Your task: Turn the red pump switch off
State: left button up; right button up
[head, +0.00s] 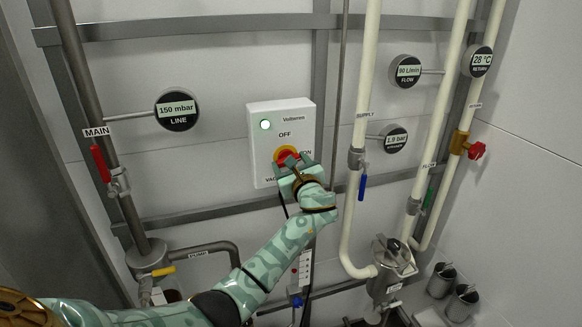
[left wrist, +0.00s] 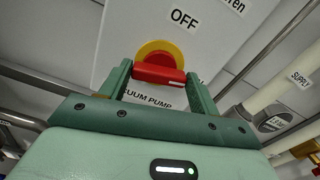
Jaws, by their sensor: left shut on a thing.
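The red pump switch (head: 284,153) is a rotary handle on a yellow disc, on the front of a white box (head: 263,120). OFF is printed above it and ON to its right. In the left wrist view the red handle (left wrist: 158,74) lies crosswise, with a white mark at its right end, on the ON side. My left gripper (head: 291,163) is at the switch and partly covers it. In the left wrist view its fingers (left wrist: 159,80) stand at either end of the handle, shut on it. My right gripper is not in view.
Gauges stand left and right of the box, including the LINE gauge (head: 177,110). A thin vertical rod (head: 340,90) and the cream SUPPLY pipe (head: 364,100) with a blue lever (head: 362,187) run close to its right. A grey rail (head: 215,212) passes below.

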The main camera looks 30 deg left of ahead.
pick_arm(q)
jog(key=shift+s+a+f+n+b, duration=0.1)
jog(key=shift+f+n+b, duration=0.1)
jog(key=shift+n+b, duration=2.95)
jog(key=shift+f+n+b, duration=0.2)
jog(key=shift+n+b, duration=1.6)
jog(key=shift+n, duration=2.65)
jog(key=o, duration=1)
jog(key=shift+r, duration=0.1)
